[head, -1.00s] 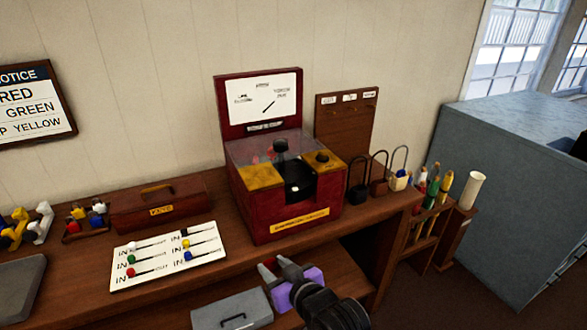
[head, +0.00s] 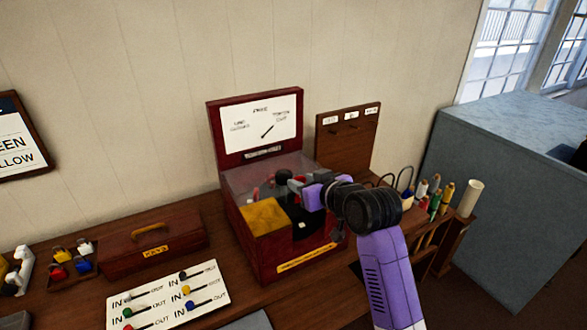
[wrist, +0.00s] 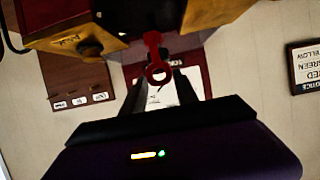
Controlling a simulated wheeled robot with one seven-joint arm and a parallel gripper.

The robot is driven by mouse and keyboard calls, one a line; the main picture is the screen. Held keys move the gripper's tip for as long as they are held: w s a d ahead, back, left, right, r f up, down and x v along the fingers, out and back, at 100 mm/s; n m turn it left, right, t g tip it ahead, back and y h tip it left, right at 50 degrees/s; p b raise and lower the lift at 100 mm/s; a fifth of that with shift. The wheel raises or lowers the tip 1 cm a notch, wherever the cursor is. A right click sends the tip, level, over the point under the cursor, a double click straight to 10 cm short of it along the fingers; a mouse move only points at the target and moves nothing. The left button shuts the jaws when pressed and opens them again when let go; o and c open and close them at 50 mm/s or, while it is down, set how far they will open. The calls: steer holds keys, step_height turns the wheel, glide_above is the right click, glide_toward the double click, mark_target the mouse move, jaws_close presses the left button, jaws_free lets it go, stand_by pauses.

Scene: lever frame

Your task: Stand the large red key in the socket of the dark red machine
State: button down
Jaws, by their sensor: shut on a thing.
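The dark red machine (head: 262,245) stands on the bench in the head view, with a yellow top plate, a clear cover and an upright back panel. My gripper (head: 299,186) is at the top of the machine, reaching in from the right. In the wrist view my gripper (wrist: 160,80) is shut on the large red key (wrist: 156,58), whose ring end is between the fingers. The key's shaft points up the picture to the machine's dark middle part. The socket is hidden, and I cannot tell whether the key touches it. My gripper and wrist hide the key's outline in the head view.
A red KEYS box (head: 152,245) and a white IN/OUT lever board (head: 168,295) lie left of the machine. A brown hook board (head: 347,140) stands behind right. Padlocks and colored handles (head: 436,195) are to the right, near my arm.

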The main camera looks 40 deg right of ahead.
steer(key=shift+w+d, duration=0.1)
steer(key=shift+w, duration=0.1)
step_height(320, 180, down, 6)
steer(key=b, duration=0.6)
steer(key=shift+r, duration=0.25)
steer(key=shift+p, duration=0.4)
stand_by(0.4)
steer(key=shift+f+b, duration=0.35)
steer(key=shift+f, duration=0.15)
steer(key=shift+f+b, duration=1.25)
steer(key=shift+f, duration=0.85)
